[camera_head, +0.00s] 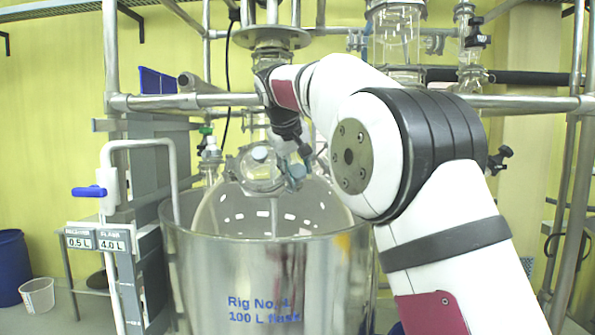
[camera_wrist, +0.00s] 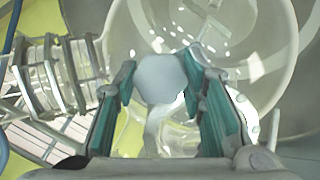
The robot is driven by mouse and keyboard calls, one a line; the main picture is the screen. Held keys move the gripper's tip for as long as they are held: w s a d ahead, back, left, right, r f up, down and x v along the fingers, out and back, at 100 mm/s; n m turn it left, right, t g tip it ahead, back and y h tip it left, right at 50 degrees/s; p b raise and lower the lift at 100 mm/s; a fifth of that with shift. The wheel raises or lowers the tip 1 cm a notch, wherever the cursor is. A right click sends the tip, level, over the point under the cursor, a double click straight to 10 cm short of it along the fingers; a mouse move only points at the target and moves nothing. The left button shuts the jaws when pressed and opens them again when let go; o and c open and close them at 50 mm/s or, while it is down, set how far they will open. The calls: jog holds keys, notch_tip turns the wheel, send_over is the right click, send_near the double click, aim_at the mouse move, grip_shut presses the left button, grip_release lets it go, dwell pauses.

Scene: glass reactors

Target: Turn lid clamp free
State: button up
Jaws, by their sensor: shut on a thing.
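The lid clamp shows in the wrist view as a pale grey-blue, many-sided knob (camera_wrist: 161,80). A curved whitish part (camera_wrist: 160,125) shows below the knob. My gripper (camera_wrist: 162,72) has its two teal-padded fingers on either side of the knob and is shut on it. In the head view my gripper (camera_head: 292,168) reaches down to the glass lid (camera_head: 258,172) of the vessel, at its right side. The clamp itself is mostly hidden there by my fingers. Whether the clamp has turned cannot be told.
The large steel pot (camera_head: 262,280) marked "Rig No. 1, 100 L flask" holds the glass vessel. Steel frame bars (camera_head: 190,101) run close to my arm. A blue-handled lever (camera_head: 89,191) and a grey rack (camera_head: 130,265) stand at left. A white bucket (camera_head: 37,295) is on the floor.

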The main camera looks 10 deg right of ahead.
jog(key=shift+f+n, duration=0.2)
jog(key=shift+n, duration=0.3)
jog(key=o, duration=1.2)
jog(key=shift+r, duration=0.15)
jog(key=v, duration=1.2)
jog(key=shift+a, duration=0.15)
